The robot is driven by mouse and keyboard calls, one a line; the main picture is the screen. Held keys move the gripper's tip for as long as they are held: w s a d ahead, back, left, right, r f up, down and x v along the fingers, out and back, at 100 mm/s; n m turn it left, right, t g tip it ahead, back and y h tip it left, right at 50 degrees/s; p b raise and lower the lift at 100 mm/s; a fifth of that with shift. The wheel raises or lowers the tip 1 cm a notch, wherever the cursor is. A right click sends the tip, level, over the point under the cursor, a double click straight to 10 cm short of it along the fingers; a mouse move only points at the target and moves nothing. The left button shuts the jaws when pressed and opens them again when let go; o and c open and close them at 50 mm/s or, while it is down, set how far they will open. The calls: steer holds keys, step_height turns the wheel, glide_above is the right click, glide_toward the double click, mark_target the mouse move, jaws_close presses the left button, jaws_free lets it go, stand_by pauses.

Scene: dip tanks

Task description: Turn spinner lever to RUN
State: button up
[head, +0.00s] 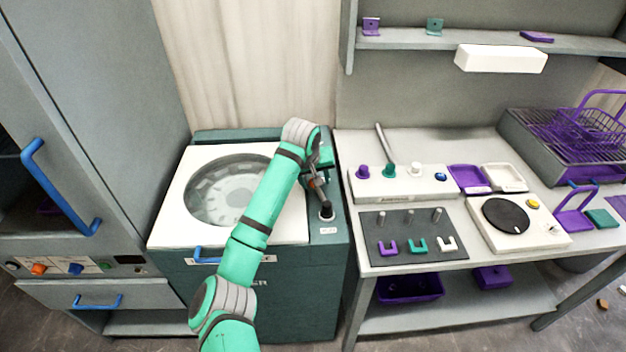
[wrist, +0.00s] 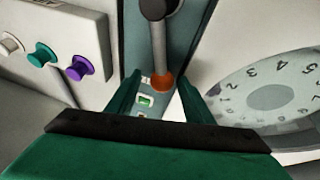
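The spinner (head: 245,300) is a dark teal machine with a white top and a round window. Its lever (head: 322,198) is on the right side of the top, with a dark end toward the front and an orange part near my gripper (head: 316,176). In the wrist view, the lever's grey shaft (wrist: 158,45) runs down from the dark end to the orange end (wrist: 162,82). My gripper's fingers (wrist: 162,88) are apart, with the orange end between or just beyond their tips. I cannot tell whether they touch it. The label by the lever is too small to read.
A bench stands to the right, carrying a panel with purple, teal and white knobs (head: 389,170) and an upright rod. A grey cabinet (head: 95,90) with blue handles stands at the left. A shelf with a white box (head: 500,58) hangs above the bench.

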steer(key=shift+a, duration=0.1)
steer(key=v, duration=1)
steer(key=shift+s+r, duration=0.15)
steer(key=shift+r, duration=0.2)
